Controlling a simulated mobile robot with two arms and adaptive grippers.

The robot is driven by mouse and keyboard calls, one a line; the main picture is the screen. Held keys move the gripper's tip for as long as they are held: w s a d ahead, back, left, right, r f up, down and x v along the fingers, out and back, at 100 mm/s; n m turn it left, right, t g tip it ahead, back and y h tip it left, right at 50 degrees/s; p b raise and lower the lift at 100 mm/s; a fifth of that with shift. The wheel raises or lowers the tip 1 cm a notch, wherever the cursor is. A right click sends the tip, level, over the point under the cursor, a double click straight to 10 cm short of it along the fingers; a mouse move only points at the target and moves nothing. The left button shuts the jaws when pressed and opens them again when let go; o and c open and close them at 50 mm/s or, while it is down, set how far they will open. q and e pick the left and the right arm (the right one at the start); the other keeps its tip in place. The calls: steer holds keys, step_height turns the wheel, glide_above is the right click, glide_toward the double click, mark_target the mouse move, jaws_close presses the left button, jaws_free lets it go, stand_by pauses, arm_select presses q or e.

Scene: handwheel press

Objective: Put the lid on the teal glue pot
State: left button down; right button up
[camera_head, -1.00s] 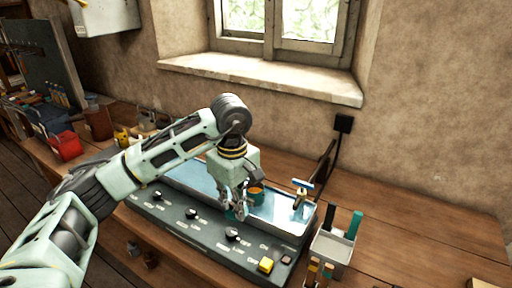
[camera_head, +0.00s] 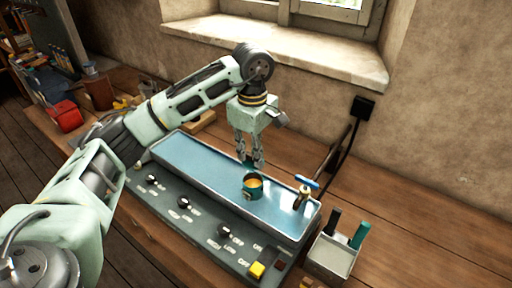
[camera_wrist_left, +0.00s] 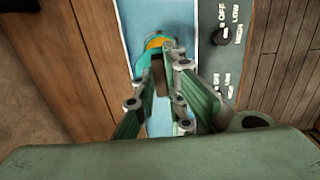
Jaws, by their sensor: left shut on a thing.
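The teal glue pot (camera_head: 252,191) stands open on the blue tray of the grey control unit, with orange-brown glue showing inside. Its opening also shows in the left wrist view (camera_wrist_left: 157,43), partly hidden by my fingers. My left gripper (camera_head: 250,163) points down just behind the pot and above the tray. It is shut on a small teal piece, apparently the lid (camera_head: 247,164), mostly hidden by the fingers. The lid is apart from the pot's mouth in the head view. My right gripper is not in view.
The blue tray (camera_head: 205,167) has a blue-handled tap (camera_head: 303,192) at its right end. Knobs and a yellow button (camera_head: 257,269) line its front. A grey holder (camera_head: 331,258) with dark and teal handles stands at right.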

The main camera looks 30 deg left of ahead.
mark_target(252, 162)
arm_select(q)
steer(key=shift+s+f+b, duration=0.15)
steer(key=shift+f+b, duration=0.15)
steer(key=shift+f, duration=0.3)
steer(key=shift+s+f+b, duration=0.15)
steer(key=shift+f+b, duration=0.15)
steer(key=shift+f, duration=0.25)
steer(key=f+b, duration=0.2)
steer(key=f, duration=0.1)
steer(key=shift+w+f, duration=0.1)
steer(key=shift+w, duration=0.1)
steer(key=shift+f, duration=0.1)
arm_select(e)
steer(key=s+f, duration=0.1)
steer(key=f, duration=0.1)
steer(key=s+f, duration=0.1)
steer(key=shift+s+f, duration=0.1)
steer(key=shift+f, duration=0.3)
arm_select(q)
steer(key=shift+b, duration=0.3)
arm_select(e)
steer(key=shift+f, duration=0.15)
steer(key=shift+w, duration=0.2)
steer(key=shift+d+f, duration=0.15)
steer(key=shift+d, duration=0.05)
arm_select(q)
steer(key=shift+f+b, duration=0.2)
steer(key=shift+b, duration=0.35)
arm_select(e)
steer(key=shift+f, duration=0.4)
